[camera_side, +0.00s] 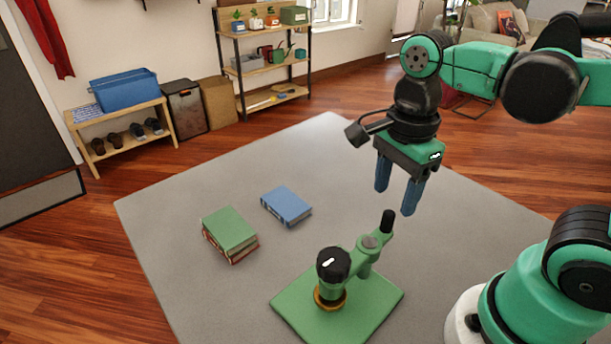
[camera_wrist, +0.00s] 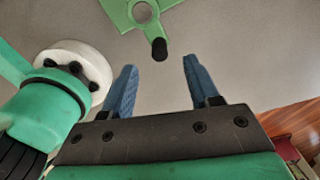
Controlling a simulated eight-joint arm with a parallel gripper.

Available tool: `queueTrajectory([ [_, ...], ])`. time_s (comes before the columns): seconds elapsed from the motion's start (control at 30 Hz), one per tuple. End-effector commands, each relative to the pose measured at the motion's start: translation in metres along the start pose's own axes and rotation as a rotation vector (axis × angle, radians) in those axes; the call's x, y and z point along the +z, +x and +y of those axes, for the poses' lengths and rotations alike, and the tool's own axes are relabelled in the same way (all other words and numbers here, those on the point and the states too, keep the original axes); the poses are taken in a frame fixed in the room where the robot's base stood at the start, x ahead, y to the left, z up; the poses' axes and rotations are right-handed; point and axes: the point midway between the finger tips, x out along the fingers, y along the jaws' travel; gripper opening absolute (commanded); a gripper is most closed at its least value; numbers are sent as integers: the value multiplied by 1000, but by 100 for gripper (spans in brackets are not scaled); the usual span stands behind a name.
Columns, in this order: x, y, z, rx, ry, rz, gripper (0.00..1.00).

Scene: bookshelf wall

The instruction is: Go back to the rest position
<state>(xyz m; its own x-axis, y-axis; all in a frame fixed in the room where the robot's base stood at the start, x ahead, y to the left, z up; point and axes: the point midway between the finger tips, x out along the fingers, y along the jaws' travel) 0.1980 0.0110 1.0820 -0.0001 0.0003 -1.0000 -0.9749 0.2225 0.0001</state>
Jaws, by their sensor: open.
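My gripper (camera_side: 396,192) is open and empty, with its two blue fingers pointing down. In the side view it hangs in the air above the grey mat (camera_side: 170,213), up and to the right of a green device. The fingers also show in the wrist view (camera_wrist: 157,80), spread apart with nothing between them. The green device (camera_side: 365,305) has a flat base, a black knob and a raised arm with a black tip. Its black tip (camera_wrist: 159,49) shows beyond the fingers in the wrist view, apart from them.
A green book (camera_side: 229,227) lies on top of a red one at the mat's left. A blue book (camera_side: 286,205) lies flat near the middle. The mat's far part is clear. A bench (camera_side: 122,137) and a shelf rack (camera_side: 264,68) stand against the wall.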

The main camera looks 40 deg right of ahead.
Motion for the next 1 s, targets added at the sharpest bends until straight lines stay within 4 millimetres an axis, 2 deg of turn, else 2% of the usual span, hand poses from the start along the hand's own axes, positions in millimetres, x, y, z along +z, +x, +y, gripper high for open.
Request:
queueTrajectory([
  [0.13,0,-7,0,0,0,0,54],
  [0.43,0,-7,0,-1,-2,0,54],
  [0.57,0,-5,-3,-33,-95,-8,54],
  [0.67,1,-2,-10,-105,-299,-13,54],
  [0.77,1,1,-20,-208,-578,6,54],
  [1.0,2,2,-45,-449,-1278,197,54],
])
